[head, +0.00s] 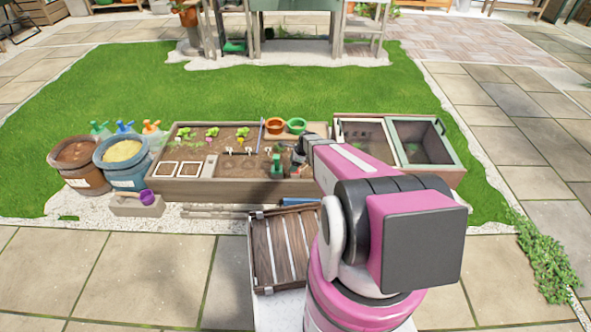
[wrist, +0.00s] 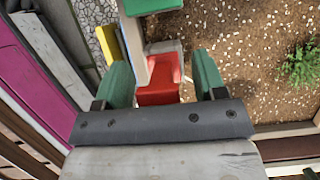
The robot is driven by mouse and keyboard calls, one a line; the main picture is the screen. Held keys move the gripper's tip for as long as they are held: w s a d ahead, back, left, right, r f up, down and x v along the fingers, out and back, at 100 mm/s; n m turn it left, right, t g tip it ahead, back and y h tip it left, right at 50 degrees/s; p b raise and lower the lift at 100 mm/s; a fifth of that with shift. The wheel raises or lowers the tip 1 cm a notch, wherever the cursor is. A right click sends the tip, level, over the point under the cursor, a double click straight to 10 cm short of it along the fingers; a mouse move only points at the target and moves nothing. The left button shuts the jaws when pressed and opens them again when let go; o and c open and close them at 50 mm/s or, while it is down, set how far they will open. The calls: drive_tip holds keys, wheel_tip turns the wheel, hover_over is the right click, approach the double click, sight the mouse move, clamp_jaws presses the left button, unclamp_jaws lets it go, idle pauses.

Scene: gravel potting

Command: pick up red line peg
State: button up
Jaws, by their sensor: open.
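The red line peg (wrist: 163,88) shows in the wrist view as a red block-like piece between my fingers, with a pale grey part beside its upper end. My gripper (wrist: 163,72) is open, with one green fingertip on each side of the peg. I see gaps between the fingers and the red piece. The peg's lower end is hidden behind the dark gripper bar. In the head view my arm reaches over the right part of the planter box, and the peg is too small there to make out clearly.
The wooden planter box (head: 190,190) holds soil, seedlings and a green tool (head: 277,166). A cold frame (head: 440,168) adjoins on the right. A slatted crate (head: 262,262) stands in front. A yellow piece (wrist: 107,42) lies near my left finger.

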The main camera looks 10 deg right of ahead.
drive_tip(key=c, duration=0.9)
drive_tip(key=shift+r, duration=0.1)
